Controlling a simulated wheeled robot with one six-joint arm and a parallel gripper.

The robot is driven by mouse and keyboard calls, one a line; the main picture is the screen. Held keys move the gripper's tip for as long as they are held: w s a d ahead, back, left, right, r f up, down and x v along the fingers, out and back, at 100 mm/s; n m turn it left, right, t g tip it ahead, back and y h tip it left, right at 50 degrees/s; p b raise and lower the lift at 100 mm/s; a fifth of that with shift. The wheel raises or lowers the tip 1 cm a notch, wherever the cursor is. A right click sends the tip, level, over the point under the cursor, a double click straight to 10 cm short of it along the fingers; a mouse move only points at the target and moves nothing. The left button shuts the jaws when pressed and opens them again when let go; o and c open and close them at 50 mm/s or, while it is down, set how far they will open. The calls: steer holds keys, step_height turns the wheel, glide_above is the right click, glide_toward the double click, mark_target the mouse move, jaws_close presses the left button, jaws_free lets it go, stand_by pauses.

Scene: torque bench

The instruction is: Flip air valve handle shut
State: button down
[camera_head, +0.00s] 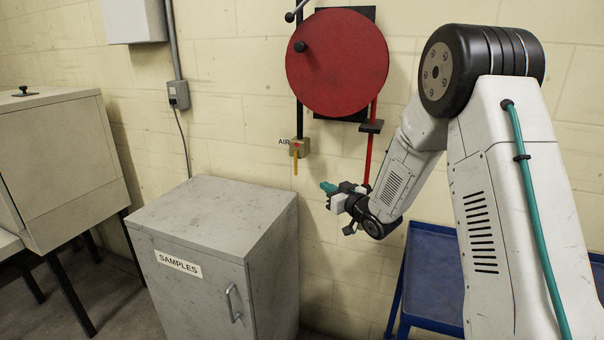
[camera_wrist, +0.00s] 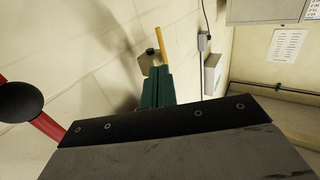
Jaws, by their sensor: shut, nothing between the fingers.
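The air valve is a small brass block (camera_head: 300,148) on the wall beside the "AIR" label, at the lower end of a black vertical pipe. Its yellow handle (camera_head: 295,164) hangs straight down, in line with the pipe. My gripper (camera_head: 328,187) has teal fingers that are shut and empty. It is to the right of the handle and a little below it, apart from it in the head view. In the wrist view the shut fingers (camera_wrist: 157,88) point toward the valve block (camera_wrist: 149,58) and partly cover it, with the yellow handle (camera_wrist: 161,43) just beyond their tips.
A red hose reel (camera_head: 337,62) is on the wall above, with a red hose (camera_head: 370,145) hanging behind my wrist. A grey "SAMPLES" cabinet (camera_head: 200,225) stands below the valve at left. A blue cart (camera_head: 432,270) stands at lower right.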

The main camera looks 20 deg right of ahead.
mark_target(296, 169)
steer(key=x, duration=1.4)
steer(key=shift+a+f, duration=0.1)
steer(key=shift+a, duration=0.05)
